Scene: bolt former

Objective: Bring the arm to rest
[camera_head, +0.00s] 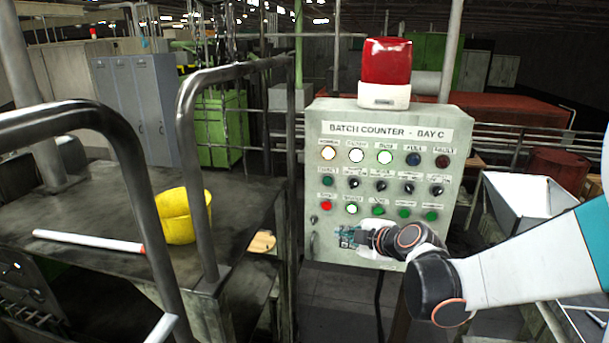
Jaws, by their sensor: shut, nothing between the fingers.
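My arm (500,265) reaches in from the right edge, and its wrist is bent toward the lower part of a pale green control panel (355,222) marked "BATCH COUNTER - BAY C". My gripper (352,237) is small in view, shut and empty, in front of the panel's lower left, below the rows of buttons. I cannot tell whether it touches the panel. The panel has several lamps, switches and buttons; some lamps (328,153) at the upper left are lit. A red beacon (387,60) stands on top of the panel.
Dark metal railings (187,130) stand at the left, over a dark table (95,215) bearing a yellow container (182,215) and a white tube (88,241). A white-lined bin (525,195) is at the right, near my arm. Grey lockers (135,105) stand behind.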

